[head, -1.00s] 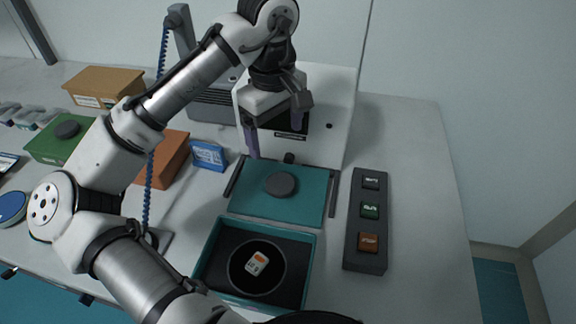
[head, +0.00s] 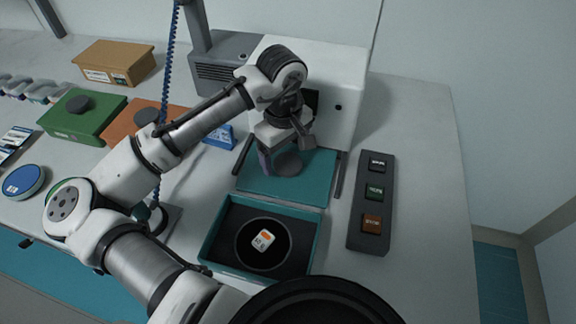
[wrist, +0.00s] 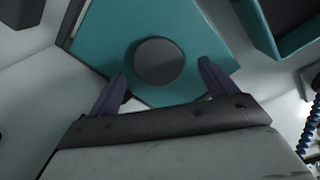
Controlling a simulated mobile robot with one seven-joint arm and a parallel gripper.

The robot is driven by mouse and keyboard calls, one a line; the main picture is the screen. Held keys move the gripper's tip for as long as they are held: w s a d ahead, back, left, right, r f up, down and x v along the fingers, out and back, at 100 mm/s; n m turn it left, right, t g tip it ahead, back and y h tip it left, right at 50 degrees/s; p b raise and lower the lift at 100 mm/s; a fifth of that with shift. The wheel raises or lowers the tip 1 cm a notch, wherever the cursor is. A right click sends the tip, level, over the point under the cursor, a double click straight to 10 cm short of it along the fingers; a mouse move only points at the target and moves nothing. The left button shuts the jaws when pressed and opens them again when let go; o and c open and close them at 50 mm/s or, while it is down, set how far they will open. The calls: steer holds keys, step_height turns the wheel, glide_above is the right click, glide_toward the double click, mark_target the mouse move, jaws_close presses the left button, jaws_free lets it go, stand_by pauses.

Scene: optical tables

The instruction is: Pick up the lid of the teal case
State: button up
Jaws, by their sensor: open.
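The teal lid (head: 307,187) lies flat on the table behind the open teal case (head: 211,236), with dark rails beside it. Its round grey knob (head: 289,163) is partly hidden by my gripper in the head view. The case holds a dark round recess with a small white and orange item (head: 263,239). My gripper (head: 280,168) is open above the lid, at the knob. In the wrist view the knob (wrist: 159,61) shows ahead of and between the two purple fingertips (wrist: 163,76); whether they touch it cannot be told.
A dark block with three labelled buttons (head: 355,232) stands right of the lid. A white machine (head: 350,70) stands behind it. A blue box (head: 219,136), an orange case (head: 120,125) and a green case (head: 92,126) are to the left. The table's right side is clear.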

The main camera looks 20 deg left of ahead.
steer(key=shift+f, duration=0.85)
steer(key=shift+c, duration=0.4)
steer(key=c, duration=1.1)
steer(key=shift+r, duration=0.1)
